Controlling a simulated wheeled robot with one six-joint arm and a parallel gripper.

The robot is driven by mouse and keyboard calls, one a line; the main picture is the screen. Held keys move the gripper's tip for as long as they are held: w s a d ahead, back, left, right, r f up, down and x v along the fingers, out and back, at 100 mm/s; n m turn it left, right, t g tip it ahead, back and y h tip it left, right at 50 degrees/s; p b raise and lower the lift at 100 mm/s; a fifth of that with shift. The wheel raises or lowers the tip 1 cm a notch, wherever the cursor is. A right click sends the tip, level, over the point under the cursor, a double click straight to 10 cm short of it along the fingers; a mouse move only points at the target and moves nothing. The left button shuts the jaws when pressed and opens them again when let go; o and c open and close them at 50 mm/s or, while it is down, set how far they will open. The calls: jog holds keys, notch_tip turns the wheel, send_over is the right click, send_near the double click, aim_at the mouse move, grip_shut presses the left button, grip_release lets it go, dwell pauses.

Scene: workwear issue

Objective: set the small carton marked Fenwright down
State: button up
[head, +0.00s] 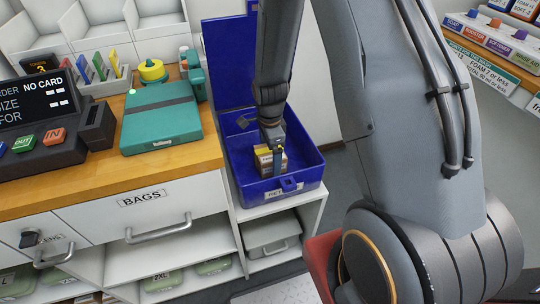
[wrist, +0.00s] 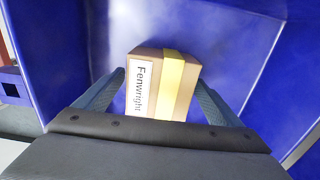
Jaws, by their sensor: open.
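The small carton (wrist: 182,82) is brown with a yellow band and a white label reading Fenwright. It stands inside the open blue box (head: 308,171), near the front wall. The carton also shows in the head view (head: 264,161), partly covered by my gripper (head: 270,165). In the wrist view my gripper (wrist: 165,92) has a finger on each side of the carton. The jaws are open around it. The carton's underside is hidden, but it appears to sit on the box floor.
The box's raised lid (head: 229,62) stands behind it. A wooden counter (head: 110,177) to the left holds a teal case (head: 160,120) and a dark terminal (head: 50,115). The box floor beside the carton looks free.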

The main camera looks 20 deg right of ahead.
aim_at(270, 152)
notch_tip(270, 152, up, 11)
jog(key=s+r+n, duration=0.5)
jog(key=s+n, duration=0.3)
jog(key=s+d+r+n, duration=0.1)
jog(key=s+r+n, duration=0.4)
jog(key=s+n, duration=0.4)
jog(key=shift+s+d, duration=0.15)
jog(key=shift+d, duration=0.1)
jog(key=shift+s+a+r+n+p, duration=0.1)
jog(key=shift+a+r+n+p, duration=0.2)
jog(key=shift+a, duration=0.25)
jog(key=shift+a+r+n+p, duration=0.25)
jog(key=shift+a+p, duration=0.1)
jog(key=shift+a, duration=0.15)
